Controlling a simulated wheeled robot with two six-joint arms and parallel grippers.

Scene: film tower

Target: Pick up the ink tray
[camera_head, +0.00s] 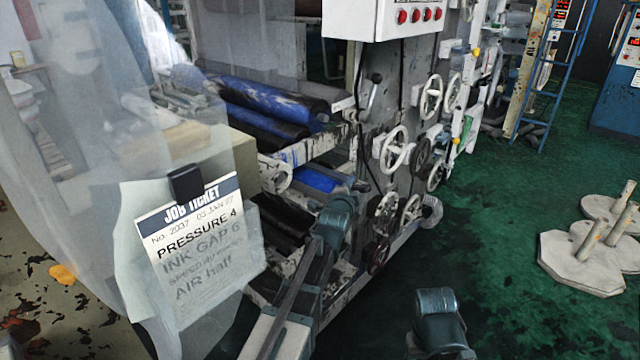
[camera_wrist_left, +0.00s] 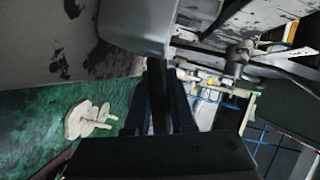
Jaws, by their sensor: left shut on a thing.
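My left arm (camera_head: 318,245) reaches up into the lower part of the press, below the blue-stained rollers. In the left wrist view, the fingers of my left gripper (camera_wrist_left: 160,72) are close together and shut at the edge of a pale grey, round-cornered thing (camera_wrist_left: 140,28). It looks like the ink tray, but only part of it shows. In the head view I cannot make out the fingertips or the tray clearly among the press parts. My right arm (camera_head: 440,318) shows at the bottom; its gripper is out of view.
The press has blue-inked rollers (camera_head: 262,100), white handwheels (camera_head: 395,148) and a control box (camera_head: 385,18) close by. A translucent sheet and job ticket (camera_head: 195,240) cover the left. Pale weighted bases (camera_head: 580,262) stand on the green floor (camera_head: 500,240), which is otherwise open.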

